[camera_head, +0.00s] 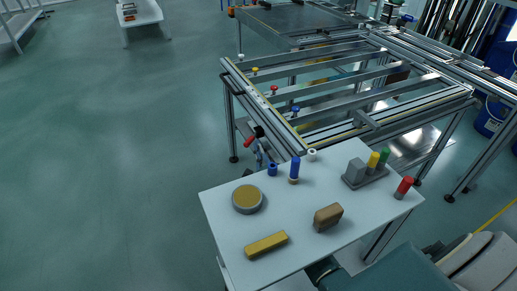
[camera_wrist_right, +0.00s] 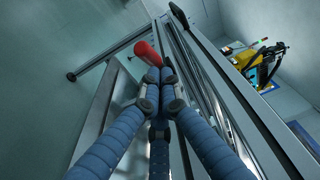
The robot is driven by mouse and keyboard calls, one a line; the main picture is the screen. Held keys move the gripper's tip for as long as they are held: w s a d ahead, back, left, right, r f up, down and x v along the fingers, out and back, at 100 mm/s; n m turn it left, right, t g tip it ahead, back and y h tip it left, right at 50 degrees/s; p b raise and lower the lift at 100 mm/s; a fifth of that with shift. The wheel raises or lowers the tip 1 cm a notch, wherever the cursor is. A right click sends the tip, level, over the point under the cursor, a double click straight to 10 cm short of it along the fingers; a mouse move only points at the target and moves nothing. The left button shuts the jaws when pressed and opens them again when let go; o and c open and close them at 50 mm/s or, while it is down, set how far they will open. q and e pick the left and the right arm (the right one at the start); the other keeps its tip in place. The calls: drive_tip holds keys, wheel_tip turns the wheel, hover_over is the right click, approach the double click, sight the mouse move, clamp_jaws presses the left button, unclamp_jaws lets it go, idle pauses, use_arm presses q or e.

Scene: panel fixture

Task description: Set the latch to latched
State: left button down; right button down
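The latch shows a red handle (camera_head: 249,141) with a dark part (camera_head: 259,131) beside it, at the near left corner of the metal frame. In the right wrist view the red handle (camera_wrist_right: 147,52) lies just beyond the fingertips, its lower end hidden behind them. My right gripper (camera_wrist_right: 158,80) has blue ribbed fingers drawn together at the tips, close against the handle; contact is unclear. In the head view the right gripper (camera_head: 260,152) is small and partly hidden behind the white table. The latch's exact setting cannot be told. My left gripper is not in view.
The metal frame (camera_head: 290,112) carries yellow, red and blue knobs. The white table (camera_head: 225,215) beside the latch holds a round tin (camera_head: 247,198), a yellow bar (camera_head: 266,244), a brown block (camera_head: 328,216) and several coloured pegs.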

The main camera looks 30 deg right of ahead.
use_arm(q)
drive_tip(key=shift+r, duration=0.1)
use_arm(e)
drive_tip(key=shift+w+a, duration=0.2)
drive_tip(key=shift+a, duration=0.05)
idle(0.3)
